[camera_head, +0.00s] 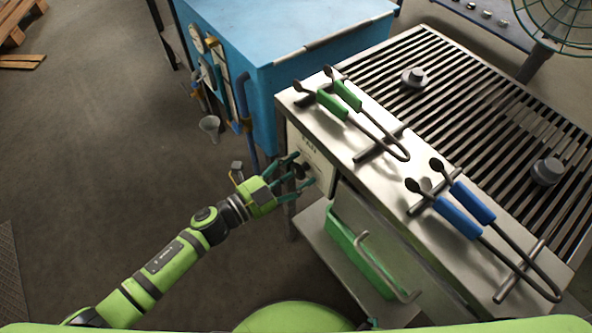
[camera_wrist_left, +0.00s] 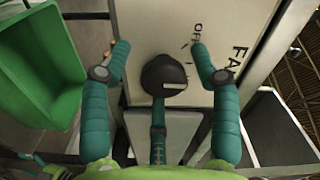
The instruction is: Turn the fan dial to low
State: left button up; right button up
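The fan dial (camera_wrist_left: 163,76) is a black round knob with a white pointer mark, set on a pale panel (camera_wrist_left: 147,22). In the left wrist view, the mark points to the right. Lettering beside it reads "FA" and what looks like "OFF"; a finger hides part of the labels. In the head view, the dial (camera_head: 302,170) is a dark spot on the cabinet's end face. My left gripper (camera_head: 303,168) is open in front of the panel, with fingers on either side of the dial. I cannot tell whether any finger touches it. My right gripper is out of view.
Green-handled tongs (camera_head: 332,105) and blue-handled tongs (camera_head: 457,212) lie on the steel cabinet top (camera_head: 370,170). A green tray (camera_head: 365,262) sits on the lower shelf. A blue cabinet (camera_head: 285,30) stands behind.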

pick_arm(q)
jog(key=shift+r, duration=0.1)
jog(key=shift+s, duration=0.1)
jog(key=shift+s+a, duration=0.1)
jog(key=shift+a, duration=0.05)
jog(key=v, duration=1.1)
jog(key=shift+s+a, duration=0.15)
jog(key=shift+a, duration=0.05)
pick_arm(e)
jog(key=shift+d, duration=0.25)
